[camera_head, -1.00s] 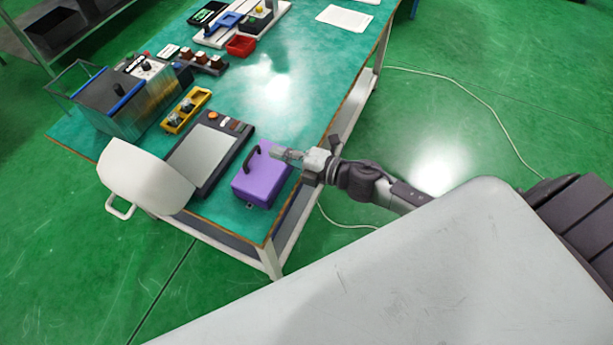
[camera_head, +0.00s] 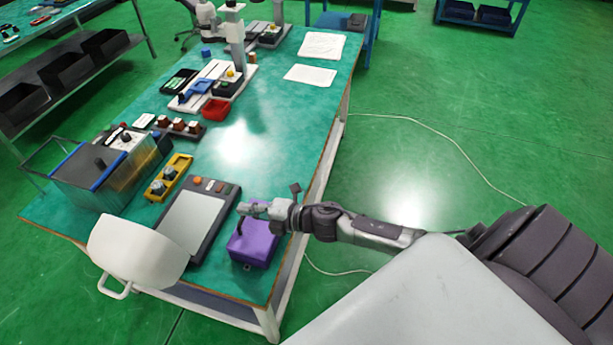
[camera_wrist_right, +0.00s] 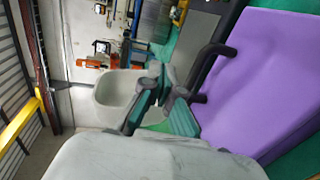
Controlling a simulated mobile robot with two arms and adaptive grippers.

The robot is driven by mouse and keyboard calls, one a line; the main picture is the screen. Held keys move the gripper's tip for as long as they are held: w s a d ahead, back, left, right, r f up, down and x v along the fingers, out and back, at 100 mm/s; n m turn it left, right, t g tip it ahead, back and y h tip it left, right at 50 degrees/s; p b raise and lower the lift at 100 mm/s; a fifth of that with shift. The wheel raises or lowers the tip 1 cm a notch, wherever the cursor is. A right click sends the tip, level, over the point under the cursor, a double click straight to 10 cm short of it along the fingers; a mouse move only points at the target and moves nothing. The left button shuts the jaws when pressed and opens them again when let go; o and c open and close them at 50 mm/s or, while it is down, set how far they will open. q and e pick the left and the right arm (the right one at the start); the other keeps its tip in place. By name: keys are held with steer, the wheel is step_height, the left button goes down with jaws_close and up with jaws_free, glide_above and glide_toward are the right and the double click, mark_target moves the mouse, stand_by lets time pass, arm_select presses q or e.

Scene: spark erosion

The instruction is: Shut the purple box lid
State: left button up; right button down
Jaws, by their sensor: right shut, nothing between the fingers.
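The purple box (camera_head: 256,250) sits at the near right corner of the green table, with a dark handle on it. Its lid looks down on the body, but I cannot tell whether it is fully shut. In the right wrist view the box (camera_wrist_right: 260,75) fills the right side, with its dark handle (camera_wrist_right: 212,65) toward the fingers. My right gripper (camera_head: 243,208) is shut and empty, above the far edge of the box; its fingers also show in the right wrist view (camera_wrist_right: 160,90). I cannot tell if they touch the handle. My left gripper is out of view.
A grey panel with buttons (camera_head: 194,222) lies just left of the box. A yellow block with knobs (camera_head: 168,178) and a metal tank (camera_head: 105,172) stand farther left. Floor right of the table is mostly open.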

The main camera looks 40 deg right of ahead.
steer(key=shift+w+a+f, duration=0.1)
steer(key=shift+w+f, duration=0.15)
steer(key=shift+f, duration=0.1)
steer(key=shift+w+a+f+b, duration=0.15)
steer(key=shift+w+f+b, duration=0.1)
steer(key=shift+f+b, duration=0.1)
steer(key=shift+w+a+f, duration=0.1)
steer(key=shift+w+a, duration=0.05)
steer(key=shift+a, duration=0.05)
steer(key=shift+w, duration=0.1)
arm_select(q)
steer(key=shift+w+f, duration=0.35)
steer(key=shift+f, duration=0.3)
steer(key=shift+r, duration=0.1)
